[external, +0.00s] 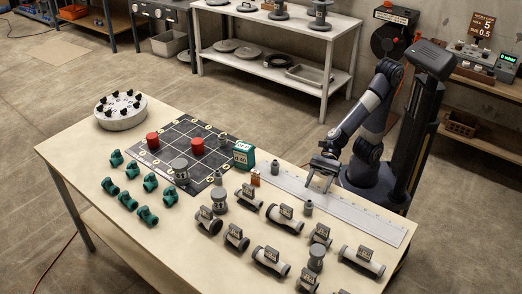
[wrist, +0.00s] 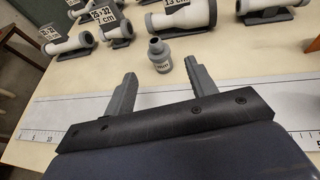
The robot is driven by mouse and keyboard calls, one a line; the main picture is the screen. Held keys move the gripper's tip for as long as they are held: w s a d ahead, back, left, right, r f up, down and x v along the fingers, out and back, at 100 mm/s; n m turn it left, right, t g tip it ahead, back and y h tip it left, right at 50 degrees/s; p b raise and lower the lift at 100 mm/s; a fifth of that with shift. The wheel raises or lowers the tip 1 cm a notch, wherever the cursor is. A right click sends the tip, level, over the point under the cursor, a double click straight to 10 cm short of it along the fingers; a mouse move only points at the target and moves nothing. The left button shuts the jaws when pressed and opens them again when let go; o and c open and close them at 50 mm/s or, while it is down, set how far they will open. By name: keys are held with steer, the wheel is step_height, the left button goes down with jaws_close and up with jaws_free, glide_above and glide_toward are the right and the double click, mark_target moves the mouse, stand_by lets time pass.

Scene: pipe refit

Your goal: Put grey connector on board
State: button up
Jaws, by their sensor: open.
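A small grey connector (external: 307,208) stands upright on the table beside the long white ruler. It also shows in the wrist view (wrist: 159,56), just beyond and between my fingertips, with a small label on its side that is too small to read surely. My gripper (external: 318,184) is open and empty, low over the ruler; its two fingers (wrist: 160,78) point toward the connector without enclosing it. The dark gridded board (external: 172,134) lies on the left part of the table, with red cylinders (external: 197,146) and a larger grey cylinder (external: 180,172) on it. Another small grey connector (external: 275,168) stands by the ruler.
Labelled white pipe pieces (external: 271,260) and grey cylinders (external: 316,258) crowd the near right of the table. A teal box (external: 244,156) stands at the board's right edge. A round white holder (external: 121,117) is at far left.

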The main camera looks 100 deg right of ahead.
stand_by(0.3)
steer(key=w+r+m+t+h+p, duration=0.1)
steer(key=w+r+m+t+h, duration=0.15)
steer(key=w+m, duration=0.5)
steer(key=m+g+h+p, duration=0.3)
steer(key=m+g+h, duration=0.35)
steer(key=m, duration=2.85)
glide_toward(310, 201)
step_height(310, 201, down, 2)
steer(key=shift+h, duration=0.3)
steer(key=x, duration=0.3)
steer(key=b+x, duration=0.1)
steer(key=x, duration=0.6)
steer(key=shift+w+a, duration=0.35)
steer(key=shift+w, duration=0.05)
steer(key=c, duration=1)
